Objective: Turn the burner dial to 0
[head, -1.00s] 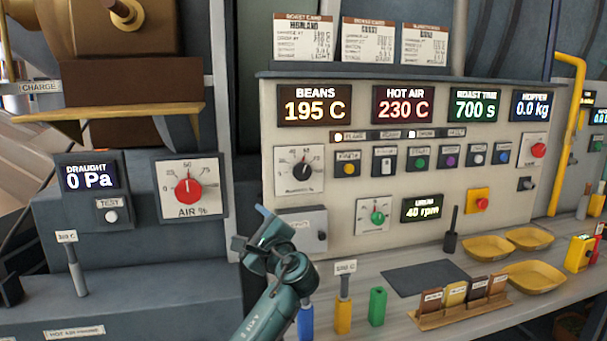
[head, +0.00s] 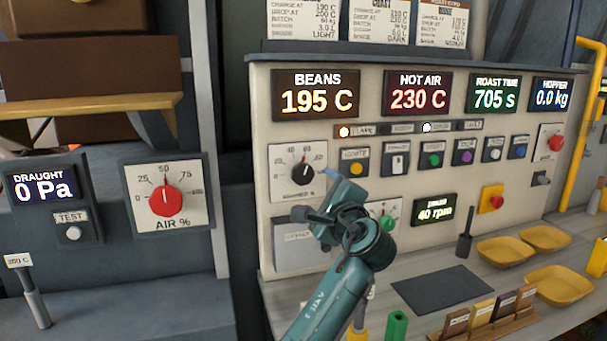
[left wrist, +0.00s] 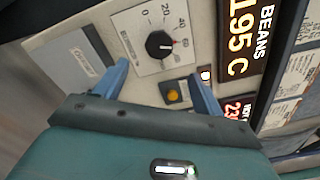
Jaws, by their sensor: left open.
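The burner dial (head: 303,172) is a black round knob on a white scale plate at the upper left of the cream panel. In the left wrist view the dial (left wrist: 159,44) has its pointer near 60, away from the 0 mark. My left gripper (head: 312,195) is in front of the panel, just below and right of the dial in the head view. In the left wrist view its blue fingers (left wrist: 159,76) are spread apart with nothing between them, and the dial lies ahead of the gap. My right gripper is not in view.
A yellow button (head: 355,168) sits close right of the dial, with several other buttons beyond. A grey box (head: 298,246) is below it. The green-knobbed dial (head: 388,222) is partly behind my left gripper. The red air dial (head: 166,199) is on the separate panel at left.

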